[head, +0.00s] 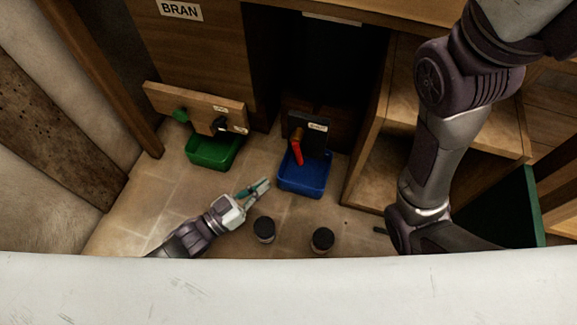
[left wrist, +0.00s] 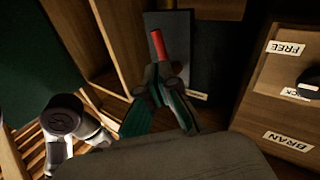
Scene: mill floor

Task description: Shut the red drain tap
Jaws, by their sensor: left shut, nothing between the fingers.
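The red drain tap (head: 298,152) has a red lever under a brass body on a small dark panel (head: 316,140). In the head view the lever points down and slightly right, above a blue tray (head: 301,192). My left gripper (head: 263,185) is shut and empty, left of the blue tray and apart from the lever. In the left wrist view the red lever (left wrist: 158,45) shows just beyond the left fingers (left wrist: 165,78); its lower end is hidden by them. My right arm hangs at the right of the head view; I cannot see its gripper.
A wooden board (head: 196,107) with a green knob (head: 180,115) and a black knob (head: 221,124) stands left, above a green tray (head: 214,160). Two dark-topped cylinders (head: 264,229) (head: 322,239) stand on the floor. A wooden cabinet (head: 372,165) borders the right.

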